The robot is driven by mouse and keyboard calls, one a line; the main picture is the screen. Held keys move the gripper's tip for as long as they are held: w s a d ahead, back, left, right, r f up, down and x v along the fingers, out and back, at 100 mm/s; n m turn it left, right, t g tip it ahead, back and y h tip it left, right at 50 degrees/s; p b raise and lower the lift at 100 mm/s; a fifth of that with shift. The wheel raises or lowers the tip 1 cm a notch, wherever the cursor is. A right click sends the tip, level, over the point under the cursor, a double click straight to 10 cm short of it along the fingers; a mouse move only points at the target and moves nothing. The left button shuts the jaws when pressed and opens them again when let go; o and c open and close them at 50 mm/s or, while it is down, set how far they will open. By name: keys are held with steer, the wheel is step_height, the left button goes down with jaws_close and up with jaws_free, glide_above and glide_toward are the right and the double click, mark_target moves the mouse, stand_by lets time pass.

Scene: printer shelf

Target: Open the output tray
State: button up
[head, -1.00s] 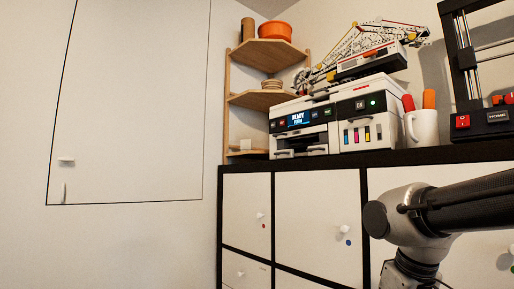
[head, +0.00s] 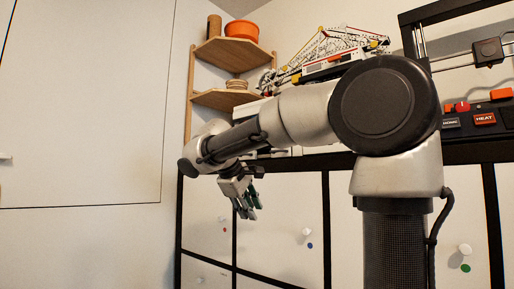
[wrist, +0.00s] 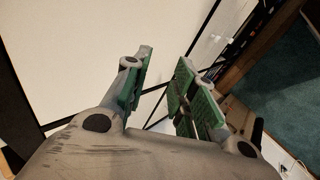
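The white printer (head: 318,149) stands on top of the black-framed cabinet in the head view. My arm crosses in front of it and hides most of its front, including the display and most or all of the output tray at its lower left. My gripper (head: 248,206) hangs down in front of the cabinet doors, below the level of the printer. In the wrist view my gripper (wrist: 165,62) shows its two green-padded fingers apart, with nothing between them. The printer is not visible in the wrist view.
The cabinet has white doors with knobs, such as one with a blue dot (head: 307,232). A wooden corner shelf (head: 221,98) with an orange bowl (head: 241,29) stands left of the printer. A crane model (head: 318,48) sits on top. A black-framed machine (head: 470,120) stands at right.

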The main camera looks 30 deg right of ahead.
steer(key=w+r+m+t+h, duration=0.1)
steer(key=w+r+h, duration=0.15)
steer(key=r, duration=0.75)
steer(key=w+r+h, duration=0.2)
steer(key=r+h, duration=0.2)
steer(key=r, duration=0.6)
steer(key=shift+m+h, duration=0.25)
steer(key=shift+m, duration=0.05)
steer(key=x, duration=0.7)
steer(key=shift+s+d+r, duration=0.2)
steer(key=shift+d+r, duration=0.05)
steer(key=shift+r, duration=0.1)
steer(key=shift+c, duration=0.3)
